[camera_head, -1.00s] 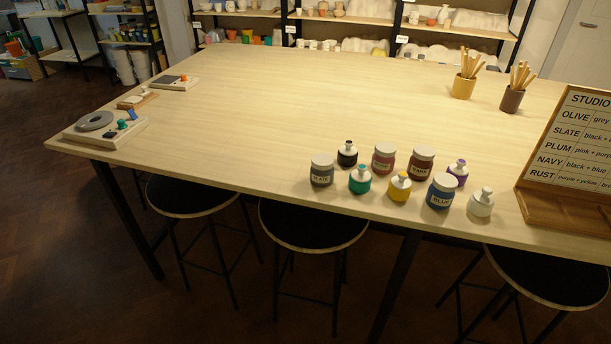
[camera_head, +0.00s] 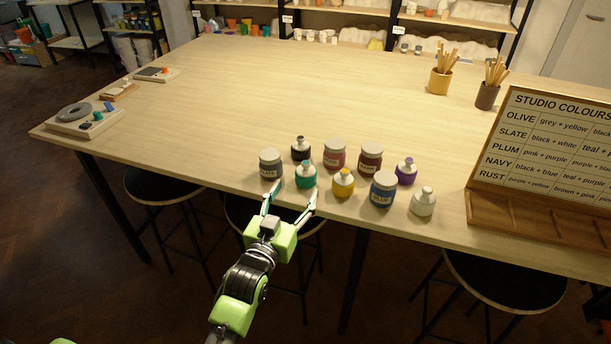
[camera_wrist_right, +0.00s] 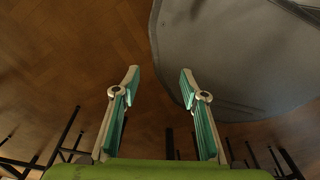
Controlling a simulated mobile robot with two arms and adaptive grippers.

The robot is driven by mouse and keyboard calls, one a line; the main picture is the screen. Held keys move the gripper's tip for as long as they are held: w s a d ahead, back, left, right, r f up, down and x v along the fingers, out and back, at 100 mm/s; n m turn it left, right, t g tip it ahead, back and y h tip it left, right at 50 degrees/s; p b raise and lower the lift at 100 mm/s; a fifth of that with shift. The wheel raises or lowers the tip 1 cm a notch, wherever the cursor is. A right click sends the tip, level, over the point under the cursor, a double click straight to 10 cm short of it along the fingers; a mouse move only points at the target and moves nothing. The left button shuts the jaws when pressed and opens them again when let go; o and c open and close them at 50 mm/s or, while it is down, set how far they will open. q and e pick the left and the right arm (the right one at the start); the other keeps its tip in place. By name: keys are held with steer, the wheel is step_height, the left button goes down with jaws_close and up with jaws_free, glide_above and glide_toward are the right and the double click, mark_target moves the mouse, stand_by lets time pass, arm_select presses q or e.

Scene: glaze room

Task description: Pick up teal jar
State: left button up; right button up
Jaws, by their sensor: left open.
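My left gripper (camera_head: 295,191) is open and empty. Its two fingers point at the teal jar from the front edge side, one to its left and one to its right in the picture; I cannot tell if they touch it. My right gripper (camera_wrist_right: 160,75) shows in the right wrist view with its fingers apart and nothing between them, above the wooden floor.
A grey jar (camera_head: 270,164), a black bottle (camera_head: 300,150) and a yellow bottle (camera_head: 343,184) stand close around the teal jar. A blue jar (camera_head: 383,190) and white bottle (camera_head: 422,203) are further right. A colour board (camera_head: 545,150) stands at right. The table's middle is clear.

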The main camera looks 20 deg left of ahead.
mark_target(303, 176)
arm_select(q)
steer(key=w, duration=0.3)
steer(key=shift+d, duration=0.15)
steer(key=shift+w+r, duration=0.1)
steer(key=shift+w, duration=0.3)
steer(key=w, duration=0.1)
steer(key=w+p, duration=0.1)
steer(key=w, duration=0.2)
steer(key=shift+w+r+p, duration=0.1)
steer(key=shift+r+p, duration=0.15)
steer(key=shift+p, duration=0.05)
steer(key=shift+w, duration=0.35)
steer(key=c, duration=1.4)
arm_select(e)
steer(key=shift+w+d+r, duration=0.1)
steer(key=shift+d+r, duration=0.1)
steer(key=shift+r, duration=0.3)
steer(key=shift+w+d+r, duration=0.1)
steer(key=shift+d+r, duration=0.05)
steer(key=shift+r, duration=0.3)
